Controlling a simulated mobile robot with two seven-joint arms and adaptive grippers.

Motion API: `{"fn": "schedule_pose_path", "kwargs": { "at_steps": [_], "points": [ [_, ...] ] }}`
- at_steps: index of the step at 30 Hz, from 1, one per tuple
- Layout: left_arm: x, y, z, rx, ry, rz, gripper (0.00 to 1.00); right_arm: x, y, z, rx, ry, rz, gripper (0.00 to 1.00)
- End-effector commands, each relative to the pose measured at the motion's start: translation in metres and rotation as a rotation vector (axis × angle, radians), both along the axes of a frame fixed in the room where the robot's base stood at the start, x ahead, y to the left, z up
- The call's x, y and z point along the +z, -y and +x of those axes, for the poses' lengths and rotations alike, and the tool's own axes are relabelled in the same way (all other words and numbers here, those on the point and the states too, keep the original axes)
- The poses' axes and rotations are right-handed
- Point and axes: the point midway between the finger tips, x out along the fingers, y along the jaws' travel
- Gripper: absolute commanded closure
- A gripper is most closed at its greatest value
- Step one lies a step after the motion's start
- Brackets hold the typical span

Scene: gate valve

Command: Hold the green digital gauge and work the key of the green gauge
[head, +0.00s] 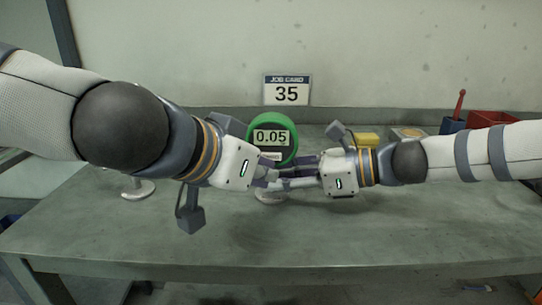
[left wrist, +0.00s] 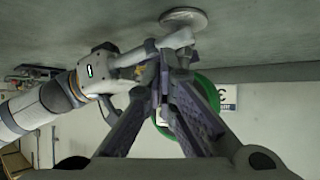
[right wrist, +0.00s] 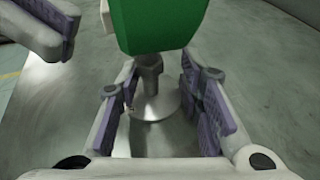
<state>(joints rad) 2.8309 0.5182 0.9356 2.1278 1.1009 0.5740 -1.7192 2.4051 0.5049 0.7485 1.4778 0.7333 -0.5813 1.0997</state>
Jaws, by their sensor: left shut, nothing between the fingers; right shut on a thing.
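The green digital gauge (head: 278,124) stands upright near the middle of the table, its display (head: 270,137) reading 0.05. Its metal stem and round base (right wrist: 155,103) show in the right wrist view. My right gripper (head: 300,176) comes in from the right, its fingers either side of the stem, just under the green body (right wrist: 158,22). My left gripper (head: 275,178) is shut and empty, its tips close in front of the gauge's lower face. It also shows in the left wrist view (left wrist: 166,58). The fingers hide the lower face, and I cannot tell whether they touch the key.
A job card (head: 287,89) reading 35 stands behind the gauge. At the back right are a yellow block (head: 367,139), a blue holder (head: 453,126) with a red-handled tool and a red bin (head: 488,119). A round metal base (head: 138,190) stands at left. The front of the table is clear.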

Motion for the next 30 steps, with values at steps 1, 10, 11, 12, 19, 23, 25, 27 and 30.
{"fn": "schedule_pose_path", "kwargs": {
  "at_steps": [1, 10, 11, 12, 19, 23, 25, 27, 30],
  "points": [
    [-0.0015, -0.0001, 0.0002, 0.001, -0.001, 0.0, 1.0, -0.0074, 0.0001, -0.0017, 0.002, -0.01, -0.007, 0.82],
    [-0.0014, -0.0001, 0.0002, 0.0, -0.002, -0.001, 1.0, -0.0073, 0.0002, -0.0016, 0.002, -0.01, -0.007, 0.82],
    [-0.0014, -0.0001, 0.0002, 0.0, -0.002, -0.001, 1.0, -0.0073, 0.0002, -0.0016, 0.002, -0.01, -0.007, 0.82],
    [-0.0014, -0.0001, 0.0002, 0.0, -0.002, -0.001, 1.0, -0.0073, 0.0002, -0.0016, 0.002, -0.01, -0.007, 0.82],
    [-0.0015, -0.0001, 0.0004, 0.001, -0.001, 0.0, 1.0, -0.0073, 0.0002, -0.0015, 0.002, -0.01, -0.007, 0.82],
    [-0.0016, -0.0001, 0.0039, 0.001, -0.001, 0.0, 1.0, -0.0072, 0.0002, -0.0015, 0.002, -0.01, -0.007, 0.82],
    [-0.0018, -0.0001, 0.0069, 0.001, -0.001, 0.0, 1.0, -0.0072, 0.0002, -0.0015, 0.002, -0.01, -0.007, 0.82],
    [-0.002, 0.0003, 0.0089, 0.0, -0.001, 0.001, 1.0, -0.0072, 0.0002, -0.0014, 0.002, -0.01, -0.007, 0.82],
    [-0.0021, 0.0003, 0.0098, 0.0, -0.002, -0.001, 1.0, -0.0072, 0.0002, -0.0014, 0.001, -0.01, -0.007, 0.82]
  ]
}}
